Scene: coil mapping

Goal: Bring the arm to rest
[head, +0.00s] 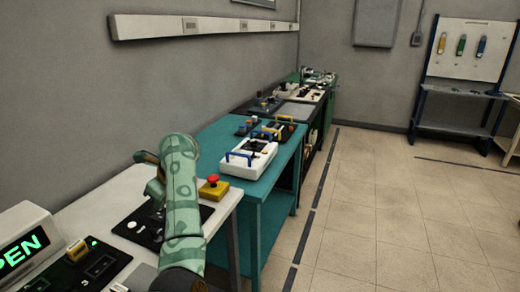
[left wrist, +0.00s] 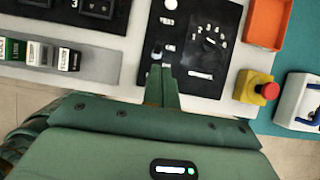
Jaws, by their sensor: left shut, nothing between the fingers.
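My left arm (head: 182,205) rises from the bottom of the head view, its hand partly hidden behind its own links. In the left wrist view my left gripper (left wrist: 161,72) is shut and empty. Its fingertips overlap the lower left part of a black control panel (left wrist: 232,60) with a dial and small switches. Whether they touch it I cannot tell. The panel also shows in the head view (head: 133,226), partly covered by my arm. My right gripper is in neither view.
A yellow box with a red button (head: 214,187) stands on the white bench (head: 100,205), right of my arm. A lit green display (head: 22,250) is at the lower left. A teal table (head: 262,187) holds white devices (head: 248,158). The tiled floor (head: 385,210) at right is clear.

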